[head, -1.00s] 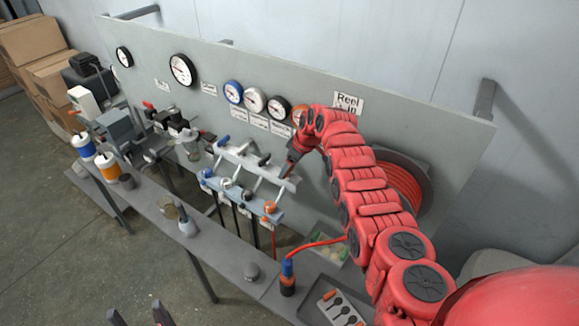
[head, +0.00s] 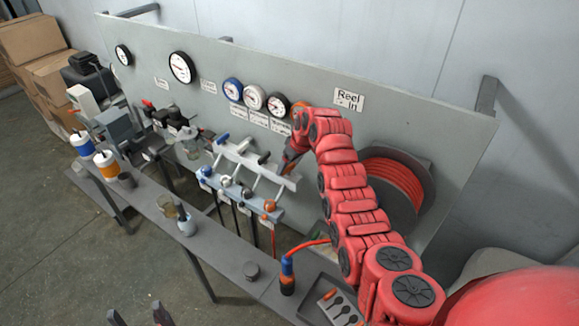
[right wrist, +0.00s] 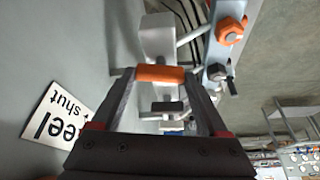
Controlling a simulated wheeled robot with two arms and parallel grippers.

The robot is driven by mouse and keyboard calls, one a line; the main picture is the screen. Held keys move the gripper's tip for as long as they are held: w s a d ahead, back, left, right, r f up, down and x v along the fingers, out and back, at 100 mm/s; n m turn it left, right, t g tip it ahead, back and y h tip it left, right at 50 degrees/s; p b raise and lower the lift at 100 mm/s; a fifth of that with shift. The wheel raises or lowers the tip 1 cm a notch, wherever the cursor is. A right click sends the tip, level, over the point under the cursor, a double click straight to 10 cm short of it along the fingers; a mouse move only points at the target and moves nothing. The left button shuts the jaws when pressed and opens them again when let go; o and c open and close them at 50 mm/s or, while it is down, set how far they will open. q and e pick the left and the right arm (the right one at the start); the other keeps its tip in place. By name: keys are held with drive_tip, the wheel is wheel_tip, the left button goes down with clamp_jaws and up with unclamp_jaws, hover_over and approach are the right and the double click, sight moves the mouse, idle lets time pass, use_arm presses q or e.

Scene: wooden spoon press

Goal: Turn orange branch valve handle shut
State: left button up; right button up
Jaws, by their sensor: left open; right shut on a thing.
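The orange branch valve handle (right wrist: 160,74) is between the two fingertips of my right gripper (right wrist: 158,82) in the right wrist view. My right gripper is shut on it. In the head view my right gripper (head: 288,160) is at the right end of the pale valve manifold (head: 246,158) and the handle cannot be made out clearly. An orange knob (right wrist: 230,31) on the lower rail shows beyond the fingers; it also shows in the head view (head: 269,205). My left gripper (head: 138,316) is open and empty at the bottom edge of the head view.
A grey panel (head: 420,125) with several gauges stands behind the manifold. A red hose reel (head: 395,182) is right of it, behind my right arm. A narrow grey bench (head: 225,250) runs in front, with an orange-and-blue hose fitting (head: 287,275) on it.

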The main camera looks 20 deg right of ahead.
drive_tip(key=m+h+b, duration=0.1)
drive_tip(key=m+b, duration=0.2)
drive_tip(key=b, duration=0.1)
drive_tip(key=m+h+b, duration=0.1)
drive_tip(key=m+b, duration=0.3)
drive_tip(key=b, duration=0.1)
drive_tip(key=m+h+b, duration=0.2)
drive_tip(key=m+b, duration=0.2)
drive_tip(key=b, duration=0.1)
drive_tip(key=shift+a+f, duration=0.25)
drive_tip(key=shift+a, duration=0.15)
drive_tip(key=shift+r+m+g+h, duration=0.15)
drive_tip(key=shift+m+g+h, duration=0.15)
drive_tip(key=shift+m, duration=0.5)
drive_tip(key=shift+r+m, duration=0.15)
drive_tip(key=shift+m, duration=0.75)
drive_tip(key=shift+w+m+g+h, duration=0.1)
drive_tip(key=shift+m+g+h, duration=0.25)
drive_tip(key=shift+m, duration=0.25)
drive_tip(key=o, duration=1.3)
drive_tip(key=shift+c, duration=0.2)
